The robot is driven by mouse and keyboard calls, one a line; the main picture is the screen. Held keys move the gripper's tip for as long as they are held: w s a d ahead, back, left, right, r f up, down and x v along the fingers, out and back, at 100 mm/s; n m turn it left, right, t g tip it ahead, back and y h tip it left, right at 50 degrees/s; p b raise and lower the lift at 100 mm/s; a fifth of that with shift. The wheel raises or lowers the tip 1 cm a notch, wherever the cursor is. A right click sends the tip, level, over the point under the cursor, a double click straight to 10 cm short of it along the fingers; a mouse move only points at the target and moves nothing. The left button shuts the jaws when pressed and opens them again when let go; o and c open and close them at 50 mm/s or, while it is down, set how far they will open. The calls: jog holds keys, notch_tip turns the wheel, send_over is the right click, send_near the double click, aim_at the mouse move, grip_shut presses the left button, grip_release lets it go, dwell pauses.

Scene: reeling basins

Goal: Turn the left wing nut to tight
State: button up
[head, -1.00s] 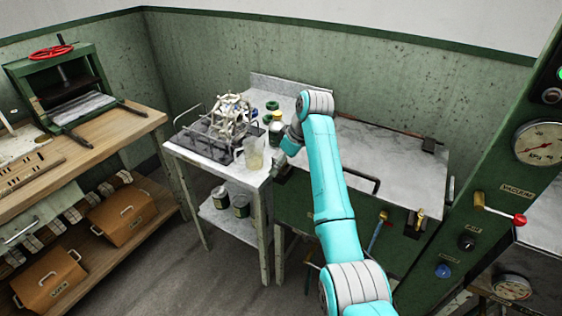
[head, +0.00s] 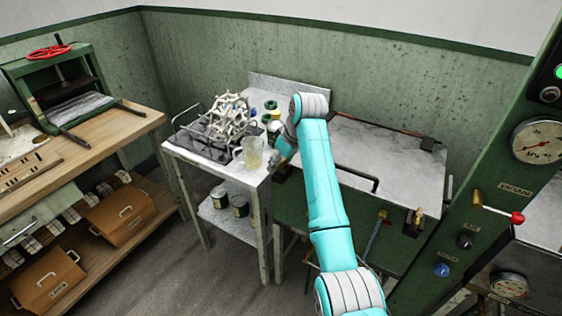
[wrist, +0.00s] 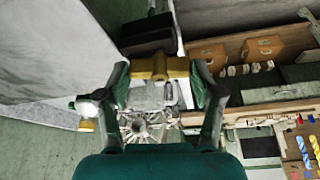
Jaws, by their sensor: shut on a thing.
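The left wing nut (wrist: 160,68) is a brass piece lying crosswise in the wrist view, with a dark block behind it. My gripper (wrist: 160,76) has one finger at each end of its wings and is shut on it. Another brass wing nut (head: 417,217) shows at the front right edge of the green vat with the grey lid (head: 395,157). I cannot tell how tight the left nut is.
A bar handle (head: 350,172) sits at the vat's front. A gauge panel (head: 485,185) stands at the right. The floor at left is clear.

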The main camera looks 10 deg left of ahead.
jog(key=m+h, duration=0.1)
jog(key=m, duration=0.2)
jog(key=m+t+h, duration=0.1)
jog(key=m, duration=0.3)
jog(key=shift+s+a+t, duration=0.1)
jog(key=shift+t, duration=0.2)
jog(key=m+h, duration=0.2)
jog(key=m, duration=0.2)
jog(key=shift+a+m, duration=0.1)
jog(key=shift+m, duration=0.2)
jog(key=shift+m+h, duration=0.7)
jog(key=shift+m, duration=1.1)
jog(key=o, duration=1.1)
jog(key=shift+o, duration=0.2)
